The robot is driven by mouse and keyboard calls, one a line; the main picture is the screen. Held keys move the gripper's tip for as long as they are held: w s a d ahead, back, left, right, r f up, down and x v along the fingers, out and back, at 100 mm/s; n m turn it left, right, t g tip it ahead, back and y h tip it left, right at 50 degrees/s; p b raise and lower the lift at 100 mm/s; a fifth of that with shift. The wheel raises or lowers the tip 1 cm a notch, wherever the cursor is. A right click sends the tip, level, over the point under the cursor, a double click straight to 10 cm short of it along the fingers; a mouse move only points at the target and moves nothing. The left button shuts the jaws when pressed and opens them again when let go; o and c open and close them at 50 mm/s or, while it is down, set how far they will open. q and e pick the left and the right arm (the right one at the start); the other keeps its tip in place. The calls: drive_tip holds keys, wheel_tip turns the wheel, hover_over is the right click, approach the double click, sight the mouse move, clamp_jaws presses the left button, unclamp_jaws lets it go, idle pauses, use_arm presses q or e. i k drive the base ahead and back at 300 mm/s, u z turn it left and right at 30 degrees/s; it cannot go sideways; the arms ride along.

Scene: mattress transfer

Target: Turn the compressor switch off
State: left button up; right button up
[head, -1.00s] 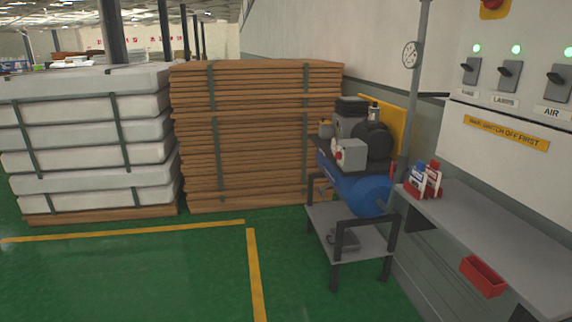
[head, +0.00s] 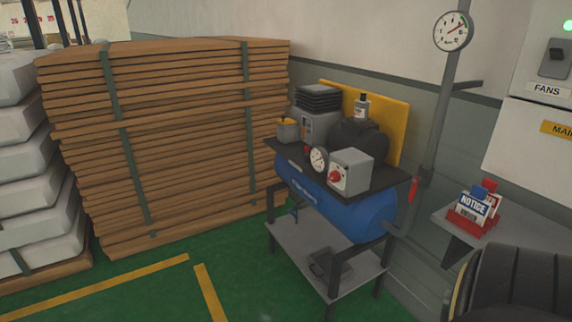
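The compressor has a blue tank (head: 345,207) and a dark motor (head: 358,142), and stands on a grey metal stand in the middle right of the head view. A grey switch box (head: 352,168) sits at its front, with a red rotary knob (head: 335,177) on the face toward me. I cannot read the knob's setting at this size. A round white gauge (head: 318,159) is just left of the box. Neither of my grippers shows.
A stack of wooden boards (head: 180,140) and white mattresses (head: 30,165) stand at left. A bench (head: 520,228) with a red holder of notice tags (head: 472,210) is at right. A wall panel has a FANS switch (head: 556,58). Green floor in front is clear.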

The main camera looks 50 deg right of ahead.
sight(334, 176)
drive_tip(key=z, duration=0.65)
drive_tip(key=i, duration=1.75)
drive_tip(key=z, duration=1.2)
drive_tip(key=i, duration=0.2)
drive_tip(key=z, duration=0.05)
